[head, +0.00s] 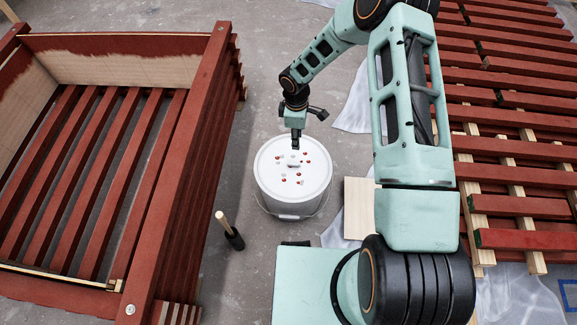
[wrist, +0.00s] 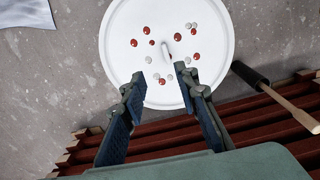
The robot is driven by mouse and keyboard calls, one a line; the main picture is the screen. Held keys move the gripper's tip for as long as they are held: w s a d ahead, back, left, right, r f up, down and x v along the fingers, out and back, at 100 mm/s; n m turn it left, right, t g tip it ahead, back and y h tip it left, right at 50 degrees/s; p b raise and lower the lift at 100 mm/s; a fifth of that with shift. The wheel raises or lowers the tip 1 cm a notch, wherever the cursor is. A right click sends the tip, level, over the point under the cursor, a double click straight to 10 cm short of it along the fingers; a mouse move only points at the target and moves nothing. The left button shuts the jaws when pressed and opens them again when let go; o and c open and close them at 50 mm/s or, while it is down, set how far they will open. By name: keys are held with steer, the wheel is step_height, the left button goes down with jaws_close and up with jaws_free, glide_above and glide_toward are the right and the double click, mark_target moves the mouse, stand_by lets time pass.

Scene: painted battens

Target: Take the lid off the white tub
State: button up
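The white tub (head: 290,207) stands upright on the floor, with a wire handle hanging at its side. Its round white lid (head: 270,178) lies on top, flat, with several red and pale spots and a small raised knob (head: 293,159) near the middle. In the wrist view the lid (wrist: 125,40) fills the upper middle, and the knob (wrist: 166,46) shows ahead of the fingertips. My gripper (head: 296,143) points down over the far part of the lid. In the wrist view my gripper (wrist: 163,78) is open, with nothing between its fingers. The knob is apart from both fingers.
A red slatted frame (head: 170,180) stands at the left. A tool with a wooden handle and dark head (head: 232,236) is on the floor between it and the tub. Red battens (head: 515,180) lie on the right, near a pale board (head: 358,205) and plastic sheeting (head: 355,105).

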steer(key=b, duration=0.2)
glide_above(293, 163)
steer(key=shift+n, duration=0.3)
steer(key=f, duration=0.9)
steer(key=shift+s+a+f, duration=0.1)
steer(key=shift+a+f, duration=0.15)
steer(key=shift+f, duration=0.05)
steer(key=f, duration=0.2)
steer(key=f+b, duration=0.2)
steer(key=f, duration=0.1)
steer(key=shift+d+f, duration=0.25)
steer(key=shift+f, duration=0.1)
jaws_close()
